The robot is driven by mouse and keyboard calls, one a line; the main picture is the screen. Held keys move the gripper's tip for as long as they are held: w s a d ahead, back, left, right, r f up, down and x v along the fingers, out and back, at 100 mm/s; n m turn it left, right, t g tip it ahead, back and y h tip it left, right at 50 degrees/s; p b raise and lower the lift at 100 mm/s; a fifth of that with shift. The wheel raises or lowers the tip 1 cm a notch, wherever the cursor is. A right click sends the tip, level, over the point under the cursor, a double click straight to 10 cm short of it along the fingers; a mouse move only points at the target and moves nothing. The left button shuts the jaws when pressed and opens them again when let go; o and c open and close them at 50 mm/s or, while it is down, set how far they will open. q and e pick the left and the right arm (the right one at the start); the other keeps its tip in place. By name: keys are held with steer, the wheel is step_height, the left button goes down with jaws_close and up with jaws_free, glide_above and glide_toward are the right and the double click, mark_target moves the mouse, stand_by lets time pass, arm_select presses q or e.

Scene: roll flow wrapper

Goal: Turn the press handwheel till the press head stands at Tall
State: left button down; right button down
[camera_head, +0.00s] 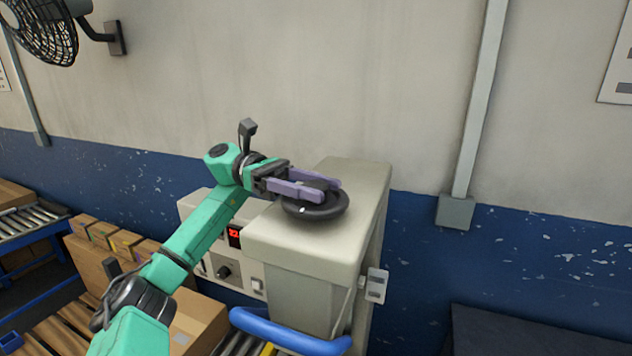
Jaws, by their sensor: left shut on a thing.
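The black press handwheel (316,211) lies flat on top of the beige press housing (290,243). My left gripper (328,190) reaches over it from the left, with its purple fingers at the wheel's far and upper side. The fingers are shut on the handwheel; they hide part of its rim and hub. The press head and any height marks, including Tall, cannot be made out from here. My right gripper is not in the picture.
A control panel with a red display (235,236) and a knob is on the machine's left, partly behind my left arm. A blue bar (290,334) is below the housing. Cardboard boxes (95,262) and roller conveyors (28,222) stand at left. A wall fan (40,30) hangs upper left.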

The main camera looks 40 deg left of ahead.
mark_target(304, 184)
arm_select(q)
steer(key=shift+r, duration=0.1)
steer(key=shift+c, duration=1.4)
jaws_free()
steer(key=shift+a, duration=0.1)
steer(key=shift+a, duration=0.15)
steer(key=a, duration=0.2)
steer(key=a+b, duration=0.1)
steer(key=a, duration=0.2)
steer(key=s+a, duration=0.1)
steer(key=a, duration=0.1)
steer(key=shift+s+a, duration=0.1)
steer(key=shift+a, duration=0.1)
steer(key=shift+d, duration=0.15)
